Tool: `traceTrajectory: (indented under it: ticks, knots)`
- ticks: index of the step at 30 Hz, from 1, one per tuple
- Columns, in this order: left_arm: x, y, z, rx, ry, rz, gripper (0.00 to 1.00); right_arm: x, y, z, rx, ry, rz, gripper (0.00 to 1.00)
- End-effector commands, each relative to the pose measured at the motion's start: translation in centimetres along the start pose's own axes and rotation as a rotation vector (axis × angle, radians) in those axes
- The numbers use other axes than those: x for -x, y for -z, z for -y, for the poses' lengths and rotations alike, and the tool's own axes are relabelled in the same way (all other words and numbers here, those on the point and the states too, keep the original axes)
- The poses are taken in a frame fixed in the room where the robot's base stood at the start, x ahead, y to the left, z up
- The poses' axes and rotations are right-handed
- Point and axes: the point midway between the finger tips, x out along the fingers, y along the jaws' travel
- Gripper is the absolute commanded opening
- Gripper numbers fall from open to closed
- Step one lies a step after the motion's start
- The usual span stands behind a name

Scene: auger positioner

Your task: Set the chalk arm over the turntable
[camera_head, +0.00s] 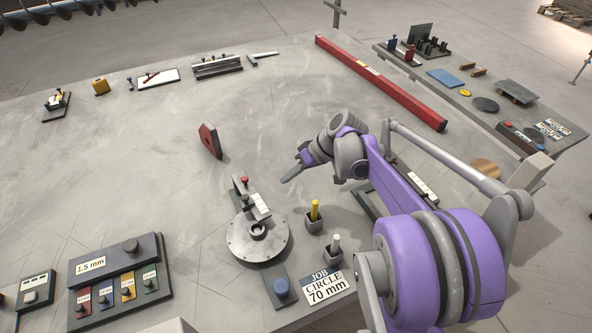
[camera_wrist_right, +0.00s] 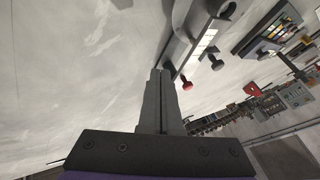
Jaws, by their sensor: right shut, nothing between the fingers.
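The turntable (camera_head: 240,242) is a round grey metal disc with a raised hub, near the front of the table in the head view. Behind it stands a post with a red knob (camera_head: 244,180). A short bar with a white scale (camera_head: 260,207), seemingly the chalk arm, reaches to the disc's back rim; its exact overlap is unclear. My right gripper (camera_head: 288,178) is shut and empty, right of the red knob and apart from it. In the right wrist view, the shut fingers (camera_wrist_right: 160,76) point toward the red knob (camera_wrist_right: 187,85) and a dark knob (camera_wrist_right: 217,63).
Yellow chalk (camera_head: 314,208) and white chalk (camera_head: 335,240) stand in holders right of the disc. A blue button (camera_head: 281,288) and a card reading 70 mm (camera_head: 328,288) lie in front. A red wedge-shaped block (camera_head: 210,141) stands behind. The table's left middle is clear.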

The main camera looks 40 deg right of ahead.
Motion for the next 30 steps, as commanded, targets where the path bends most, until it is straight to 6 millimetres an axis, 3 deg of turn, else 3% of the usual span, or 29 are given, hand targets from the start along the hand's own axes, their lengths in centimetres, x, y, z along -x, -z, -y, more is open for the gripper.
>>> traceTrajectory:
  ticks: [6, 13, 27, 30]
  knots:
    - [-0.4, -0.2, 0.0, 0.000, 0.000, 0.002, 0.50, -4.6, -0.1, 0.3, 0.003, 0.002, 0.003, 0.00]
    - [-0.2, -0.1, 0.0, 0.000, 0.000, 0.001, 0.50, -5.7, 0.0, 3.0, 0.003, 0.001, 0.002, 0.00]
    - [-0.1, -0.1, 0.0, 0.000, 0.000, 0.001, 0.50, -5.9, 0.0, 3.6, 0.001, 0.000, 0.001, 0.00]
    - [0.0, 0.0, 0.0, 0.000, 0.000, 0.000, 0.50, -6.2, -0.2, 4.5, 0.003, 0.002, 0.003, 0.00]
